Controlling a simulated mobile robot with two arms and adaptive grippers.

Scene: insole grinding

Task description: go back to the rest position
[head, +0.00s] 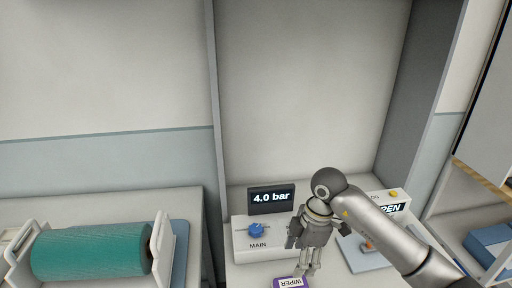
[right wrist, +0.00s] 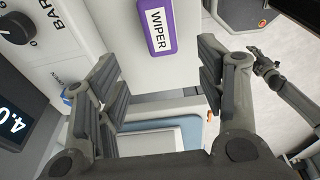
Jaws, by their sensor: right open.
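My right gripper (head: 308,268) points down over the shelf of the grey bay in the head view. In the right wrist view its fingers (right wrist: 158,72) stand wide apart with nothing between them. A purple block with a white WIPER label (head: 291,284) lies by the fingertips in the head view. The same WIPER block (right wrist: 160,28) shows beyond the open fingers in the right wrist view. No left gripper shows in the head view. A dark arm end (right wrist: 265,65) at the right of the wrist view may be my left one; its jaws are too small to judge.
A pressure display reading 4.0 bar (head: 272,198) stands behind a blue MAIN knob (head: 257,230), left of my right gripper. A panel partly reading OPEN (head: 392,208) is behind my right forearm. A teal roller (head: 92,250) lies in a white holder at left.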

